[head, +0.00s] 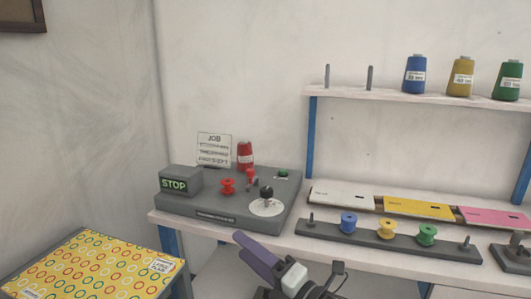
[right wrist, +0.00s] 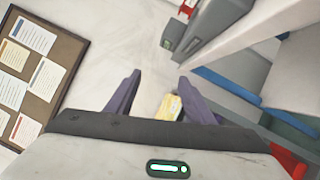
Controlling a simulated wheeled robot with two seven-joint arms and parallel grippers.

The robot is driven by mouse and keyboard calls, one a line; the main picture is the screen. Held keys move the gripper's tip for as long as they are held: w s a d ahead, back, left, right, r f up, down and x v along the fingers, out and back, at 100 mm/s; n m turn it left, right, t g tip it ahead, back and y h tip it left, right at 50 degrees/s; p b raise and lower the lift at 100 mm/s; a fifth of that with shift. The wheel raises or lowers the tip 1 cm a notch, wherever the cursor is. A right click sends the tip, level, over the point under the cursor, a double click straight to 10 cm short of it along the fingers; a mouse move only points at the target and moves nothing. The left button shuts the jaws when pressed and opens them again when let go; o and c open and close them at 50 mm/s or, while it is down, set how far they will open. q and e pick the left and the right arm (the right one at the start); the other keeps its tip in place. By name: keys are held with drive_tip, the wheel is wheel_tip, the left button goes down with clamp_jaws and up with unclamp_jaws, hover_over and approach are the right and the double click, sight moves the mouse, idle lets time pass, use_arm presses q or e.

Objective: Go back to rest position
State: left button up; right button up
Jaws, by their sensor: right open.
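My right gripper (head: 257,258) shows at the bottom middle of the head view, in front of the table's front edge. Its purple fingers also show in the right wrist view (right wrist: 155,98), spread apart with nothing between them. The gripper is open and empty. My left gripper is in neither view.
A bobbin rack (head: 390,240) stands right. A patterned yellow surface (head: 90,265) is at lower left. A notice board (right wrist: 35,70) shows in the wrist view.

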drive_tip(key=s+d+f+m+h, duration=0.45)
drive_tip(key=s+f+m, duration=0.25)
drive_tip(key=f+m, duration=0.3)
drive_tip(key=s+d+f+m+h, duration=0.4)
drive_tip(key=s+d+f+m, duration=0.25)
drive_tip(key=f+m, duration=0.35)
drive_tip(key=s+d+f+m+g+h, duration=0.1)
drive_tip(key=s+d+f+m, duration=0.3)
drive_tip(key=s, duration=0.4)
drive_tip(key=s+d+f+m+g+h, duration=0.2)
drive_tip(key=s+d+f+m+g, duration=0.1)
drive_tip(key=s+f, duration=0.4)
drive_tip(key=s+d+m, duration=0.1)
drive_tip(key=s, duration=0.1)
drive_tip(key=shift+s+d+f+m+g, duration=0.2)
drive_tip(key=shift+s+d+m+g, duration=0.1)
